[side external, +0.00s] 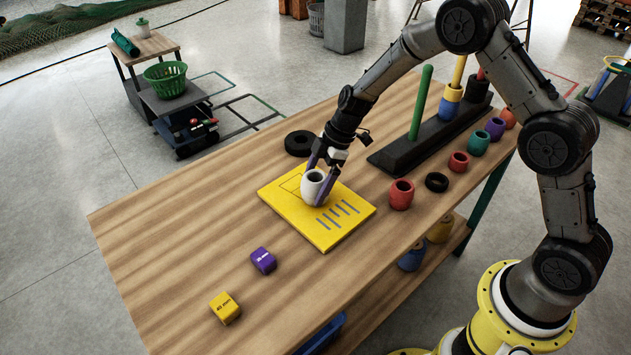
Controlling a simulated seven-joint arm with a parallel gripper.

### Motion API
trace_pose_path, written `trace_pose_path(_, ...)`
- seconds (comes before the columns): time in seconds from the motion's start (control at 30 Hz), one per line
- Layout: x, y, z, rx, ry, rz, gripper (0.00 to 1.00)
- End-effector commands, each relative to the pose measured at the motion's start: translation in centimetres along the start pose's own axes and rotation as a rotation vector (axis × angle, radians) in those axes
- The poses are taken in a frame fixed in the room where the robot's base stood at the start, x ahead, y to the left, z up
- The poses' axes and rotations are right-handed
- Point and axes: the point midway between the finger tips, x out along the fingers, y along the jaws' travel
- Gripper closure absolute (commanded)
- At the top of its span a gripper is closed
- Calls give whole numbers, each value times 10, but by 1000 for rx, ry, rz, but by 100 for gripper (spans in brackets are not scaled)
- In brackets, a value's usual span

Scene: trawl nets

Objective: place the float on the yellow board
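The white float (312,185), a hollow barrel shape with a dark opening on top, stands upright over the upper middle of the yellow board (333,237). The board lies flat on the wooden table and has dark printed lines. My gripper (319,184) reaches down from above with purple fingers on either side of the float, one partly behind it and one along its right side. The fingers look snug against the float. Whether its base touches the board or hangs just above it is hard to tell.
A black rack (405,152) with coloured posts stands behind right. A black ring (300,143) lies beyond the board. Red (401,194), teal and purple floats line the right side. Purple (263,260) and yellow (225,307) cubes sit front left. The table's left part is clear.

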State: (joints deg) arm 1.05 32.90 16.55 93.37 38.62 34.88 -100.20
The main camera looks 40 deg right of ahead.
Motion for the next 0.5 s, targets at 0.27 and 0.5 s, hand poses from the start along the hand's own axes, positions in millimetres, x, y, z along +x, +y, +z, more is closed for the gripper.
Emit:
trace_pose_path(0.27,-13,1,-1,-1,1,3,0)
trace_pose_path(0.5,-60,1,-2,-1,1,6,0)
